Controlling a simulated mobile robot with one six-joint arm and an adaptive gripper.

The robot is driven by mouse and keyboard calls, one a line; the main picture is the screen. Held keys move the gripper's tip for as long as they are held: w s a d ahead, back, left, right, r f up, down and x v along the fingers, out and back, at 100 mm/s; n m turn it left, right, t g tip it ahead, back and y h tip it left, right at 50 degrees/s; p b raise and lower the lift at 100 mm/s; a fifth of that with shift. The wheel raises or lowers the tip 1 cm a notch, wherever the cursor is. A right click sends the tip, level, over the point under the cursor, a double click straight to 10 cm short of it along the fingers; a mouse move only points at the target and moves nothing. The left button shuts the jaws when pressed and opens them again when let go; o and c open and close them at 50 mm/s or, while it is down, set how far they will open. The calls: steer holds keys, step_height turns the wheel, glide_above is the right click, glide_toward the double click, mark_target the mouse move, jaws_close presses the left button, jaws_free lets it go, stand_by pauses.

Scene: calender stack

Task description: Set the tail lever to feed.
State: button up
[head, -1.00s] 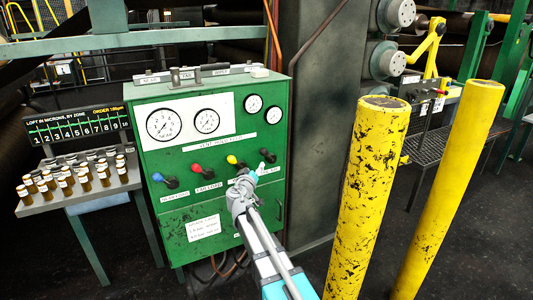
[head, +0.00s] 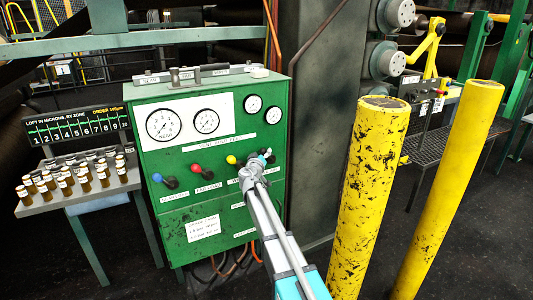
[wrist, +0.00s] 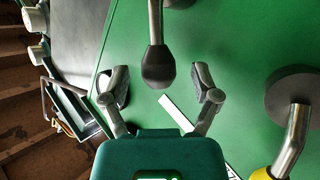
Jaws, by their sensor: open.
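The green control cabinet (head: 160,225) carries a row of levers with blue (head: 157,177), red (head: 196,168) and yellow (head: 231,159) knobs. My gripper (head: 265,157) is at the right end of this row, in front of the panel, and hides what is behind it. In the wrist view a lever with a black knob (wrist: 158,68) stands ahead of my open gripper (wrist: 158,84). The knob lies between the two fingertips in the picture; neither finger visibly touches it. The yellow-knobbed lever (wrist: 292,135) is to the right. I cannot read which label says tail.
Round gauges (head: 164,125) sit above the levers. Two yellow bollards (head: 372,200) (head: 450,190) stand right of my arm. A side table (head: 75,197) with several small bottles is at the left. A dark column (head: 320,120) rises behind the cabinet.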

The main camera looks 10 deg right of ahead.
steer(key=shift+x, duration=1)
